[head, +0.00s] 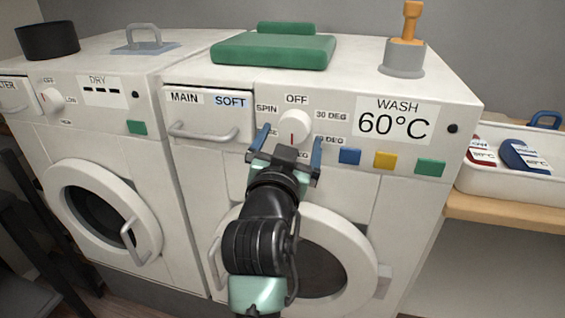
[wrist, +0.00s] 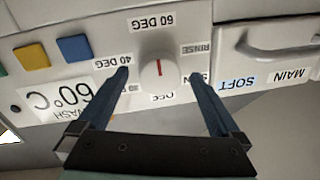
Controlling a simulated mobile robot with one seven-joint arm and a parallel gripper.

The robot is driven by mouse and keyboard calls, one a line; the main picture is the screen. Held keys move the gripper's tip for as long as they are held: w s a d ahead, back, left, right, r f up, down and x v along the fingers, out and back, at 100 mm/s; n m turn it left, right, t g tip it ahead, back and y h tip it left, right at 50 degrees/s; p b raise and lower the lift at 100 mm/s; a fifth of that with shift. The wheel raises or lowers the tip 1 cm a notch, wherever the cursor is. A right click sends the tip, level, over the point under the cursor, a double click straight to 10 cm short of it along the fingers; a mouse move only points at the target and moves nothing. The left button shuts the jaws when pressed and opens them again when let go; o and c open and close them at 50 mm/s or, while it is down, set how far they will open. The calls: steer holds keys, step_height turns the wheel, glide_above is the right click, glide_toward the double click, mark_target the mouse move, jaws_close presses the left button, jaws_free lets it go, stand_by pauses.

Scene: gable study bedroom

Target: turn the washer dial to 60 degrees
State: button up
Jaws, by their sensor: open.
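The washer dial (head: 295,122) is a white round knob on the right machine's panel; it also shows upside down in the wrist view (wrist: 158,73). Its red mark lies on the side facing the 60 DEG label (wrist: 158,23), opposite OFF (head: 296,99). The WASH display (head: 396,120) reads 60°C. My gripper (head: 290,134) is open in front of the panel. In the wrist view its blue fingers (wrist: 159,73) appear on either side of the dial, with a gap on each side. In the head view the gripper hides part of the lower labels.
Blue (head: 349,156), yellow (head: 385,160) and green (head: 429,167) buttons sit right of the dial. The MAIN/SOFT drawer (head: 206,113) with its handle is to the left. The round washer door (head: 352,243) is below. A dryer (head: 102,149) stands at left.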

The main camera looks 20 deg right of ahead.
steer(key=v, duration=1.1)
steer(key=shift+s, duration=0.25)
steer(key=shift+a, duration=0.1)
steer(key=s+a+r+n+t+y, duration=0.3)
steer(key=a+r+t, duration=0.1)
steer(key=r, duration=0.6)
steer(key=s+a+r+n+t+y, duration=0.3)
steer(key=s+a+r+t, duration=0.1)
steer(key=r, duration=0.5)
steer(key=s+a+r+n+t+y, duration=0.3)
steer(key=a+r+t, duration=0.1)
steer(key=r, duration=0.6)
step_height(320, 180, up, 19)
steer(key=p, duration=1.9)
steer(key=shift+w+m+p, duration=0.15)
steer(key=shift+m+p, duration=0.15)
steer(key=shift+p, duration=0.05)
